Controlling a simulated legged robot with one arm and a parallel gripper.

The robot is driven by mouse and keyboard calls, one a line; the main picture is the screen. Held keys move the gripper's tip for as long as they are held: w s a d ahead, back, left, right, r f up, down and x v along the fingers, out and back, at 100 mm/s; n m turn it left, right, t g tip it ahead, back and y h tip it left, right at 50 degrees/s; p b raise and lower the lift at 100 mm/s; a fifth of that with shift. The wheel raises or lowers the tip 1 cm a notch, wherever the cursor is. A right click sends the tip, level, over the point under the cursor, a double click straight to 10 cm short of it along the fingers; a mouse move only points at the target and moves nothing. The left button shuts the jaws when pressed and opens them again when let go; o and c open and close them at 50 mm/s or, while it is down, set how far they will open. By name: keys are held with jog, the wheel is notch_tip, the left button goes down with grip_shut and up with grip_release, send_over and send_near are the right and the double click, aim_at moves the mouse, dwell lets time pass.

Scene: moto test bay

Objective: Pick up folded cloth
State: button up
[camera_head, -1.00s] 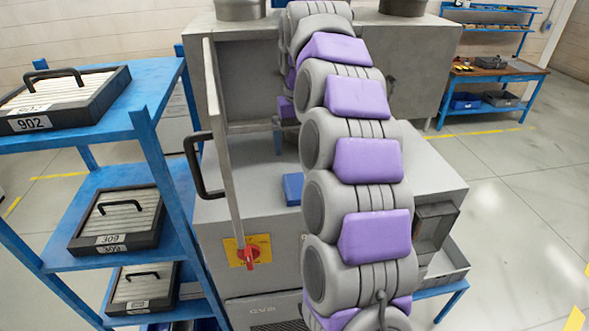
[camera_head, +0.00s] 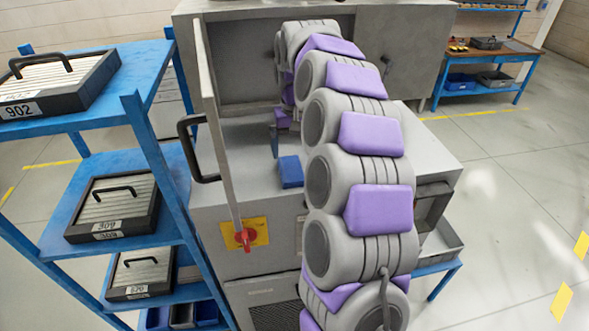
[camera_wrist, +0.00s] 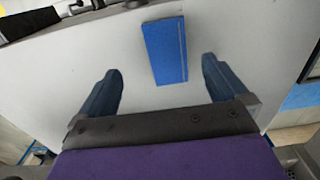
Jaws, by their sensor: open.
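The folded cloth is a small blue rectangle (camera_head: 290,172) lying on the grey ledge of the machine, in front of its open recess. In the wrist view the cloth (camera_wrist: 165,50) lies on the pale surface, just ahead of and between the two dark blue fingers. My gripper (camera_wrist: 162,70) is open and empty, with the fingers spread wider than the cloth. In the head view my arm hides most of the gripper; one finger shows just behind and left of the cloth. The height of the fingers above the ledge is hard to tell.
The machine's open door (camera_head: 218,140) with a black handle stands left of the cloth. A blue rack (camera_head: 150,150) with dark trays stands further left. A grey bin (camera_head: 440,247) sits low at the right. A workbench (camera_head: 485,75) stands far right, with clear floor before it.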

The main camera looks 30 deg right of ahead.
aim_at(293, 172)
jog(key=shift+a+f, duration=0.6)
jog(key=shift+f, duration=0.15)
jog(key=shift+a+f, duration=0.55)
jog(key=shift+f, duration=0.2)
jog(key=f, duration=0.1)
jog(key=d+f+p, duration=0.1)
jog(key=f, duration=0.1)
jog(key=d+f, duration=0.1)
jog(key=shift+w+f+p, duration=0.15)
jog(key=shift+f+p, duration=0.05)
jog(key=shift+p, duration=0.15)
jog(key=shift+f, duration=0.35)
jog(key=shift+a, duration=0.55)
jog(key=shift+c, duration=0.4)
jog(key=shift+a, duration=0.25)
jog(key=c, duration=0.3)
jog(key=shift+c, duration=0.7)
jog(key=shift+d, duration=0.65)
jog(key=c, duration=0.6)
jog(key=shift+a, duration=0.1)
